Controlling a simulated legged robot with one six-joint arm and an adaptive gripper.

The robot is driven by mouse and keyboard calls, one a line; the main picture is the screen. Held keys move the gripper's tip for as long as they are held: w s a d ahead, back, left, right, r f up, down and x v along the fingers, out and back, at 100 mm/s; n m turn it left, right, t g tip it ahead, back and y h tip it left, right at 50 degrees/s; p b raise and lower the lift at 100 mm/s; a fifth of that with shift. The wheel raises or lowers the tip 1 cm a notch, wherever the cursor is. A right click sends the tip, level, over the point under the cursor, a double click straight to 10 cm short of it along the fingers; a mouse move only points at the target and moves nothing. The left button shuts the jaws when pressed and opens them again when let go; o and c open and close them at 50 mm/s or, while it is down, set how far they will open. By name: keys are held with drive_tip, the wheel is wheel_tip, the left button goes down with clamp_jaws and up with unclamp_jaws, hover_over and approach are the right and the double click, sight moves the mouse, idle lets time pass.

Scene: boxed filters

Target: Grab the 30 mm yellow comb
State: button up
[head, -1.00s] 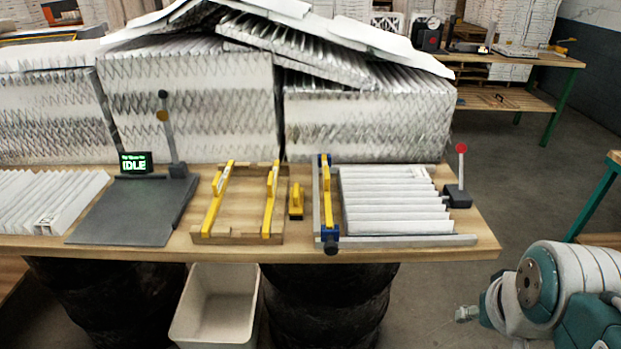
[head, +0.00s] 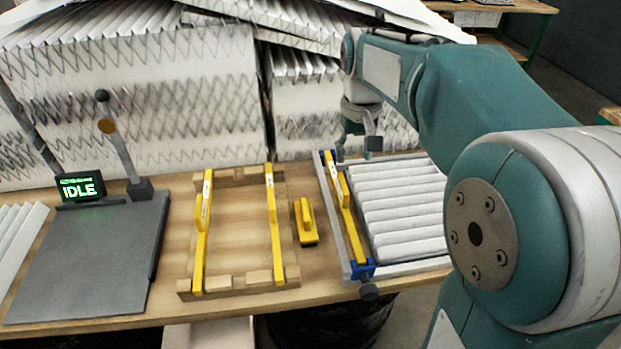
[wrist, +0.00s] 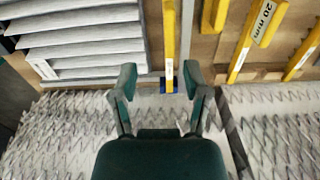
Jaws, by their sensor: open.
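My gripper (head: 356,152) is open and empty, above the far end of the blue-and-grey fixture. In the wrist view its fingers (wrist: 160,79) are apart, with the fixture's yellow comb (wrist: 168,45) seen between them. That comb (head: 345,205) lies lengthwise in the fixture; its label is too small to read. A second yellow comb (head: 272,210) lies on the right of the wooden tray (head: 235,283); it shows "20 mm" in the wrist view (wrist: 245,45). A third yellow comb (head: 202,230) lies on the tray's left, its label unreadable. No 30 mm marking is legible.
A short yellow-and-black tool (head: 305,220) lies between tray and fixture. A white pleated filter (head: 405,210) sits right of the fixture's comb. Large pleated stacks (head: 130,100) stand close behind. A grey pad (head: 90,260) and IDLE display (head: 80,188) are left.

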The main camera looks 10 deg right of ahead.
sight(343, 183)
drive_tip(key=f, duration=0.3)
drive_tip(key=w+a+f, duration=0.1)
drive_tip(key=f, duration=0.1)
drive_tip(key=shift+a+f, duration=0.1)
drive_tip(key=shift+f, duration=0.2)
drive_tip(key=shift+a+f, duration=0.1)
drive_tip(key=shift+f, duration=2.65)
clamp_jaws()
